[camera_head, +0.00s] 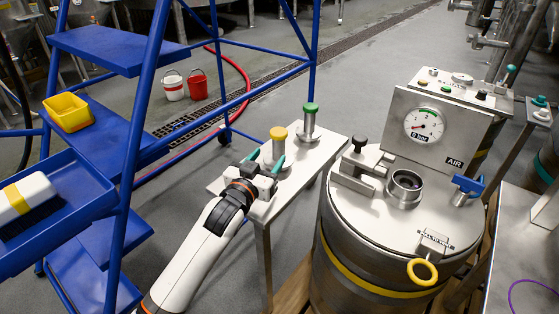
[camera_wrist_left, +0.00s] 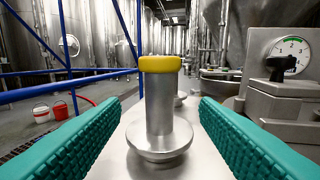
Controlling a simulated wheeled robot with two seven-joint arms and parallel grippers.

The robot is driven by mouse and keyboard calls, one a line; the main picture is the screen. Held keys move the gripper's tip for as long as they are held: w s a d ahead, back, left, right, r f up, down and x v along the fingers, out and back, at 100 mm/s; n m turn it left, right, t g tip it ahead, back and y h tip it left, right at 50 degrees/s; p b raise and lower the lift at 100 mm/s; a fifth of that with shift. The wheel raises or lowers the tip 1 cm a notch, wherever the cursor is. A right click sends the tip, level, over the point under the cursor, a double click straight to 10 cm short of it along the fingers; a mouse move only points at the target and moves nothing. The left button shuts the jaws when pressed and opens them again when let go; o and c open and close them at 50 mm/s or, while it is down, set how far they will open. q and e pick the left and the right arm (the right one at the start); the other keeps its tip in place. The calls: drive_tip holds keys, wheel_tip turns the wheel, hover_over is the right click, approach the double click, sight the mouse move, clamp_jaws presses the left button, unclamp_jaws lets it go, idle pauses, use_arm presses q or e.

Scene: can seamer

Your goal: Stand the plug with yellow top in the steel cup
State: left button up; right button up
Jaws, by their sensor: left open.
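The plug with yellow top (camera_head: 278,141) stands upright on a narrow steel table, a grey post on a wide round base. My left gripper (camera_head: 265,160) is open and low at the table, just in front of this plug. In the left wrist view the plug (camera_wrist_left: 159,108) appears centred between the two teal fingers, with clear gaps on both sides. The steel cup (camera_head: 405,187) is a round, open-topped fitting on the drum-shaped machine's lid, to the right of the table. It looks empty, though its depth is dark. My right gripper is not in view.
A green-topped plug (camera_head: 310,121) stands behind the yellow-topped one. A black-knobbed clamp (camera_head: 358,163) stands left of the cup, a gauge box (camera_head: 436,128) behind it, and a blue-handled valve (camera_head: 466,187) to its right. Blue steps (camera_head: 128,152) stand left of my arm.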

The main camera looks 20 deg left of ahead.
sight(276, 149)
use_arm(q)
drive_tip(key=shift+w+d, duration=0.15)
drive_tip(key=shift+w, duration=1.1)
drive_tip(key=w, duration=0.1)
drive_tip(key=w+b, duration=0.1)
drive_tip(key=w, duration=0.2)
drive_tip(key=shift+w+d+f, duration=0.15)
drive_tip(key=shift+w+d, duration=0.15)
drive_tip(key=shift+w, duration=0.1)
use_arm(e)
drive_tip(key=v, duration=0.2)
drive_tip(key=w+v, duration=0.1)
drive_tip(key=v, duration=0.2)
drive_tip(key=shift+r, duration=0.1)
use_arm(q)
drive_tip(key=shift+c, duration=0.6)
clamp_jaws()
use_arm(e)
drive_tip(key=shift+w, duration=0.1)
